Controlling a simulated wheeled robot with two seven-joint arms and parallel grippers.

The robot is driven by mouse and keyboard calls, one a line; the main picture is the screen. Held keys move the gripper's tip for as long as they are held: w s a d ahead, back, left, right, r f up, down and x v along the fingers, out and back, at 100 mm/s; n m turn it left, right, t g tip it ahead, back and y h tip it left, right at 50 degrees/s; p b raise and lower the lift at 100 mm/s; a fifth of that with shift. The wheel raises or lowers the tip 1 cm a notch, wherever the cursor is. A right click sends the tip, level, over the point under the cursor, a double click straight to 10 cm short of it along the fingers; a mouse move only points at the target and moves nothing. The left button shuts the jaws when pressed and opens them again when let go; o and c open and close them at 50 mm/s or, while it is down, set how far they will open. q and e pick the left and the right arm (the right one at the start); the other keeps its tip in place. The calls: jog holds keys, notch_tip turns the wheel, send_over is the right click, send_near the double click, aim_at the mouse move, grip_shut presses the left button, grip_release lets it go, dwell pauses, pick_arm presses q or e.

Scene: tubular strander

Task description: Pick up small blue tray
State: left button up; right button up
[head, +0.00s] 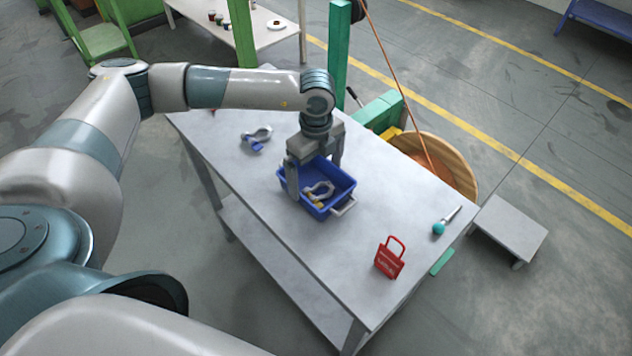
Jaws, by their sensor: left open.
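The small blue tray (327,190) sits on the grey worktable, with a metal shackle-like part (320,190) inside and a light handle at its front right side. My left gripper (310,180) points down over the tray's upper left part. Its fingers are apart, one at the near left wall and the other toward the far side. Whether the fingers touch the tray cannot be told. My right gripper is not in view.
On the grey table (290,240) lie a blue-and-metal clamp (257,138), a red tag-like lock (389,258) and a teal-handled tool (440,227). A wooden reel (440,165) and green post (339,50) stand beyond the table. The table's front middle is clear.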

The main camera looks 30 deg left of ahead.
pick_arm(q)
jog(key=shift+f, duration=1.1)
jog(key=c, duration=0.9)
jog(key=shift+r, duration=0.1)
jog(key=shift+r, duration=0.45)
jog(key=shift+r+b, duration=1.6)
jog(key=shift+r, duration=2.95)
